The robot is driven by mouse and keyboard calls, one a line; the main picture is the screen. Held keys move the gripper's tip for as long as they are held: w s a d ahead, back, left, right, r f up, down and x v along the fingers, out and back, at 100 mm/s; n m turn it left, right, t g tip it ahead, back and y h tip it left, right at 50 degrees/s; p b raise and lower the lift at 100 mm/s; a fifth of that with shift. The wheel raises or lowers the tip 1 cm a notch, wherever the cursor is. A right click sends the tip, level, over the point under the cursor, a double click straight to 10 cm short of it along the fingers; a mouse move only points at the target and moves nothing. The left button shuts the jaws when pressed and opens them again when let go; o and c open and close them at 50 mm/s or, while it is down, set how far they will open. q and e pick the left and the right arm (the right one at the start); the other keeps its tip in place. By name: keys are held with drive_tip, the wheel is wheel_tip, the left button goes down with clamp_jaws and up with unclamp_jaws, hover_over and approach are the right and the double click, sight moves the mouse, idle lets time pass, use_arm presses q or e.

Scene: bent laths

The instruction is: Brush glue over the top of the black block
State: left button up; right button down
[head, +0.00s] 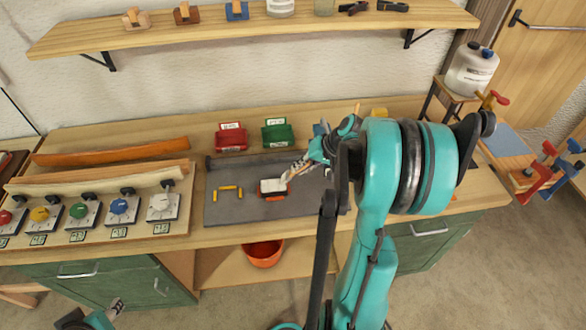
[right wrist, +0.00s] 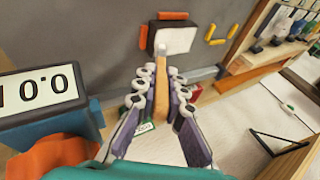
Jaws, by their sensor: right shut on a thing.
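The black block (head: 273,187) lies on the dark grey mat (head: 240,207), with a white patch over much of its top. It also shows in the right wrist view (right wrist: 157,48). My right gripper (head: 296,168) is shut on a brush, whose wooden handle (right wrist: 160,95) runs between the fingers towards the block. The brush's far end meets the white patch; bristles and glue cannot be told apart there. My left gripper (head: 92,312) shows only partly at the bottom left edge, away from the block; its jaws are unclear.
Orange pieces (right wrist: 172,15) sit against the block's sides. Several yellow pieces (head: 230,188) lie left of it. A red bin (head: 231,139) and a green bin (head: 278,134) stand behind the mat. Bent laths (head: 110,152) and a row of knobbed boxes (head: 120,206) fill the left.

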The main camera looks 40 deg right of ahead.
drive_tip(key=shift+s+d, duration=0.15)
drive_tip(key=shift+d, duration=0.1)
drive_tip(key=shift+w+a, duration=0.65)
drive_tip(key=shift+a, duration=0.45)
drive_tip(key=shift+w+a, duration=0.7)
drive_tip(key=shift+a, duration=0.45)
drive_tip(key=shift+w+a, duration=0.65)
drive_tip(key=shift+a, duration=0.45)
drive_tip(key=shift+s+d+b, duration=0.15)
drive_tip(key=shift+s+d, duration=0.55)
drive_tip(key=shift+d, duration=0.4)
drive_tip(key=shift+s+d+b, duration=0.15)
drive_tip(key=shift+s+d, duration=0.5)
drive_tip(key=shift+d, duration=0.5)
drive_tip(key=shift+s+d+b, duration=0.15)
drive_tip(key=shift+s+d, duration=0.55)
drive_tip(key=shift+d, duration=0.4)
drive_tip(key=shift+r, duration=0.1)
drive_tip(key=shift+r+p, duration=2.3)
drive_tip(key=shift+r, duration=0.65)
